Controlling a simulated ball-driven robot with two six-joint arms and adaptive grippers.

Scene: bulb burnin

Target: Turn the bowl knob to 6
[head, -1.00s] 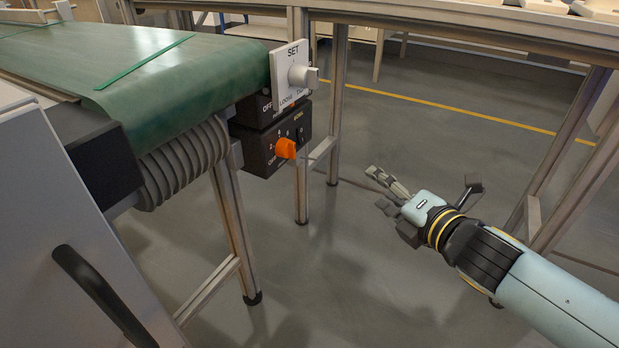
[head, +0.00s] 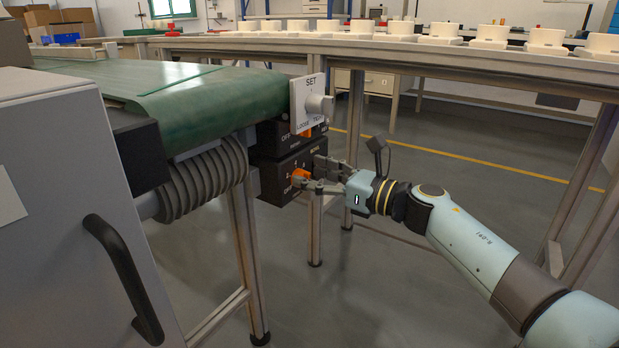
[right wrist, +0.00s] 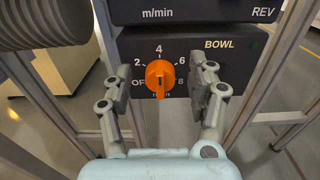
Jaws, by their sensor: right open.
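The orange bowl knob (head: 301,175) is on the front of the lower black box (head: 272,180) under the green conveyor's end. In the right wrist view the knob (right wrist: 160,77) stands upright on its dial, below the 4; which number its pointer marks I cannot tell for sure. The word BOWL (right wrist: 220,44) and the 6 (right wrist: 182,60) are to its upper right. My right gripper (head: 312,173) is open at the box, its fingers on either side of the knob with gaps visible in the wrist view (right wrist: 160,84). My left gripper is out of view.
Just above is another black box (right wrist: 195,12) marked m/min and REV. A white SET plate with a grey knob (head: 318,103) stands above the boxes. Metal posts (head: 355,140) stand close behind. A long bench with white cups (head: 490,35) runs along the back.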

